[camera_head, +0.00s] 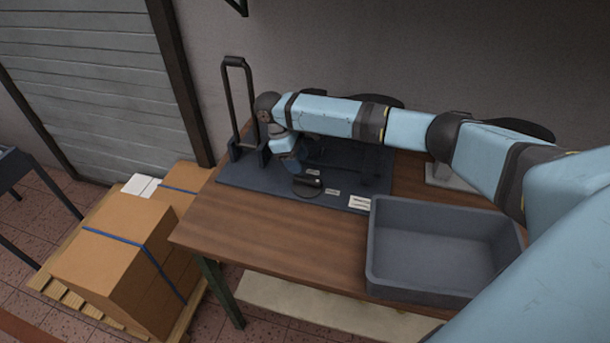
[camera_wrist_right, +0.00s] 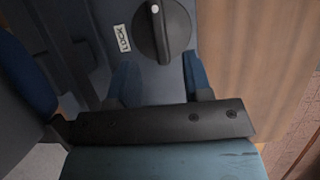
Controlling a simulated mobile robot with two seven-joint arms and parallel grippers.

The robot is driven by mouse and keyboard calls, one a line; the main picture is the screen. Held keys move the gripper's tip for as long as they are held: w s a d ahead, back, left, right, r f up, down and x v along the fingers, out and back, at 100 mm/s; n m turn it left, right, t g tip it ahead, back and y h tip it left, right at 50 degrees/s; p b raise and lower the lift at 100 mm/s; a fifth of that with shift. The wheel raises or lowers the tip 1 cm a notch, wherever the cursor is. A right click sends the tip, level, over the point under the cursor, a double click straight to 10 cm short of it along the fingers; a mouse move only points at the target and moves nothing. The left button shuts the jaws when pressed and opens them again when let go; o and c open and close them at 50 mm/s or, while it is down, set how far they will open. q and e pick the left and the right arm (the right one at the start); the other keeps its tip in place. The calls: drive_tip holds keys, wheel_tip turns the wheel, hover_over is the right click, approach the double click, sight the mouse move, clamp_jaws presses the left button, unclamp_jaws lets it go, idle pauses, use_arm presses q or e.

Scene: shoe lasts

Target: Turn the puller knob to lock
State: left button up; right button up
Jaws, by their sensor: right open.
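The black puller knob (camera_head: 307,186) sits on the dark base plate (camera_head: 235,180) on the table. In the right wrist view the round knob (camera_wrist_right: 164,30) has a raised grip bar running nearly up and down, with a white dot at its top end. A white "LOCK" label (camera_wrist_right: 122,38) lies just left of the knob, and the dot does not point at it. My right gripper (camera_wrist_right: 160,73) is open and empty; its blue fingertips lie just below the knob in that view, apart from it. In the head view the gripper (camera_head: 293,162) is behind the knob, partly hidden. My left gripper is not in view.
A tall black handle frame (camera_head: 228,100) stands at the plate's left. A grey bin (camera_head: 385,285) sits on the wooden table (camera_head: 260,240) at the front right. Cardboard boxes (camera_head: 120,250) stand on a pallet at left. The table front left of the bin is clear.

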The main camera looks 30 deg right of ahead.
sight(306, 179)
drive_tip(key=x, duration=0.6)
drive_tip(key=shift+f, duration=0.2)
drive_tip(key=shift+c, duration=0.3)
clamp_jaws()
